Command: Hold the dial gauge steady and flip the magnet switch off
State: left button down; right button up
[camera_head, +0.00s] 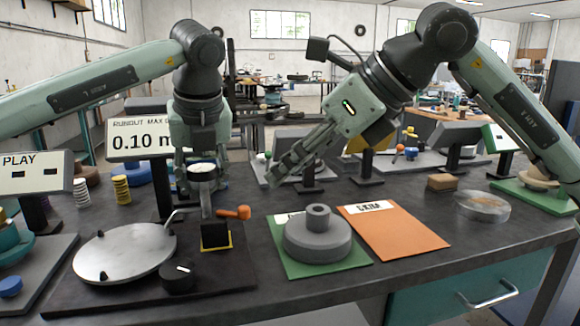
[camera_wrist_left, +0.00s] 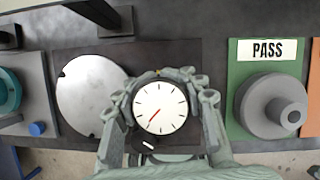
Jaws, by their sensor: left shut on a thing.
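The dial gauge (camera_wrist_left: 160,107) has a round white face with a red needle. My left gripper (camera_head: 202,180) is shut on it from above, with a finger at each side of the dial. In the head view the gauge (camera_head: 202,168) sits on a thin post above a black magnet base (camera_head: 215,236) with yellow edging. An orange-tipped lever (camera_head: 236,212) sticks out to the right by the post. My right gripper (camera_head: 277,177) hangs in the air to the right of the lever, pointing down and left, apart from everything. Whether its fingers are open is unclear.
A silver disc (camera_head: 125,253) and a black knob (camera_head: 178,276) with a white mark sit on the dark plate. A grey hub (camera_head: 317,238) rests on the green PASS mat (camera_head: 290,266). An orange mat (camera_head: 394,232) lies beside it. A display (camera_head: 142,140) reads 0.10.

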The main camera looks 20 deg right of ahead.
pick_arm(q)
jog(key=c, duration=0.8)
grip_release()
jog(key=shift+c, duration=0.2)
jog(key=shift+r, duration=0.1)
